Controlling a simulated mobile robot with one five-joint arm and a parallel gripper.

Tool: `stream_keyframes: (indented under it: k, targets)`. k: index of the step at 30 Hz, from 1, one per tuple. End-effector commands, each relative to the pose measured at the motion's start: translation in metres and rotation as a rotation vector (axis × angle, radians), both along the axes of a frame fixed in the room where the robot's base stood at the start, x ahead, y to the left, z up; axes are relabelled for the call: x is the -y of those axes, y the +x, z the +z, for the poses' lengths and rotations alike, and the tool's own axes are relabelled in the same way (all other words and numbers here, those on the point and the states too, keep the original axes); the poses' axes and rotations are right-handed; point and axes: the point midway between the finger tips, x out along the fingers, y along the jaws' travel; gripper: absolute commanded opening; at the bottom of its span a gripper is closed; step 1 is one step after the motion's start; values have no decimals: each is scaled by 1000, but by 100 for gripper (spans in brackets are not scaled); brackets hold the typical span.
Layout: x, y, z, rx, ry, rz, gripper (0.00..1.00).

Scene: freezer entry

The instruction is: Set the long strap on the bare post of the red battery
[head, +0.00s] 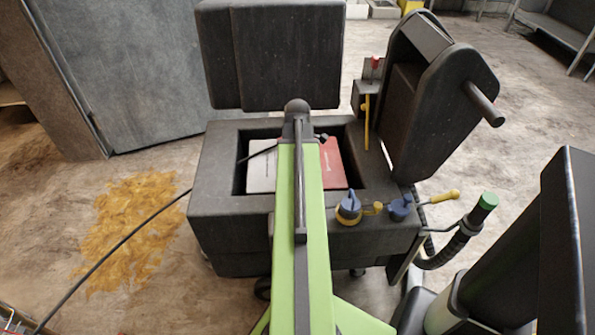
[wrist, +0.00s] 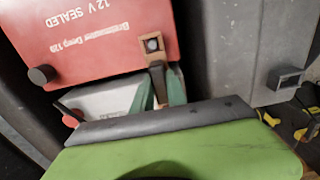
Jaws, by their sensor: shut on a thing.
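The red battery (wrist: 95,35) fills the upper left of the wrist view. It also shows in the head view (head: 333,172), in the cart's well, partly behind my arm. A black-capped post (wrist: 41,75) stands at its left corner. My gripper (wrist: 161,90), with green fingers, is shut on the long strap (wrist: 157,72), a narrow brown piece. The strap's dark, square far end (wrist: 152,45) lies over the red battery's right corner, with a pale round spot in it. I cannot tell whether it sits around the post or just above it. In the head view my arm hides the gripper.
A pale battery (head: 262,172) sits left of the red one, inside the dark cart's well (head: 215,185). A black cable (head: 130,232) runs into the well from the left. Knobs (head: 348,207) stand on the front rim. A raised dark panel (head: 440,90) stands at right.

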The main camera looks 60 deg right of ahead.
Motion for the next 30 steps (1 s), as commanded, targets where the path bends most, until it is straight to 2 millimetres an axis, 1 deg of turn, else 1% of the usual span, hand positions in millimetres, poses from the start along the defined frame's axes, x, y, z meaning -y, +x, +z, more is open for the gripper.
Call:
stream_keyframes:
  k: [16, 17, 22, 23, 30]
  targets:
    - [0, 0, -13, 0, 0, 0, 0]
    - [0, 0, -13, 0, 0, 0, 19]
    - [0, 0, -12, 0, 0, 0, 41]
    - [0, 0, -12, 0, 0, 0, 43]
    - [0, 0, -12, 0, 0, 0, 43]
